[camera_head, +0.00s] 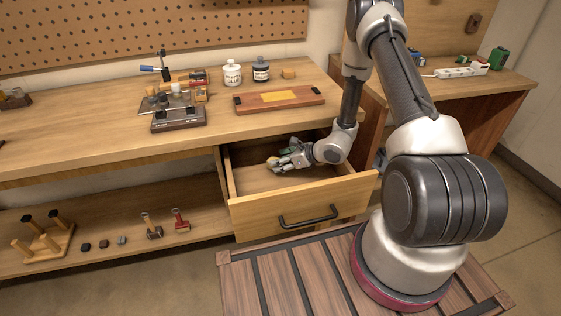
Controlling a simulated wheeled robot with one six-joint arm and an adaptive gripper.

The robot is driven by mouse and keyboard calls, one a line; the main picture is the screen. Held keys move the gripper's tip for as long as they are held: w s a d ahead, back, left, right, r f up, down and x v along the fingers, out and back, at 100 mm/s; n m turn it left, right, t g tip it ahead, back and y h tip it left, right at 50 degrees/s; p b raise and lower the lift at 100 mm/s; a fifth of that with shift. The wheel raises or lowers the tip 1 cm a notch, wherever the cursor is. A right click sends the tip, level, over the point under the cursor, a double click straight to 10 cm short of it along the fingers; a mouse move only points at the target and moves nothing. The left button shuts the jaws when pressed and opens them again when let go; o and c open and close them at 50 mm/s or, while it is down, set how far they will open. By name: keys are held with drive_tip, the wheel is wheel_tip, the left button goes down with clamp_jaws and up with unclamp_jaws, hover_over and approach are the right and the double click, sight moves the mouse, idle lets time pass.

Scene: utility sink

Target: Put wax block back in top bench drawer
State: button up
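The top bench drawer (296,205) is pulled open under the bench top, with its black handle on the front. My gripper (277,163) is inside the drawer's opening, low and toward the back, reaching in from the right. A small pale yellow piece (271,160), likely the wax block, shows at the fingertips. It is too small to tell whether the fingers hold it or only touch it, or whether it rests on the drawer floor.
On the bench top (90,118) stand a reddish board (279,99) with a yellow patch, a glue bottle (232,73), a dark jar (261,69), a small tan block (288,73) and a tool stand (178,117). The lower shelf (120,246) holds small tools. The drawer's left floor is clear.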

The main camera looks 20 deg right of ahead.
drive_tip(key=v, duration=1.1)
drive_tip(key=shift+r, duration=0.15)
drive_tip(key=shift+s, duration=0.1)
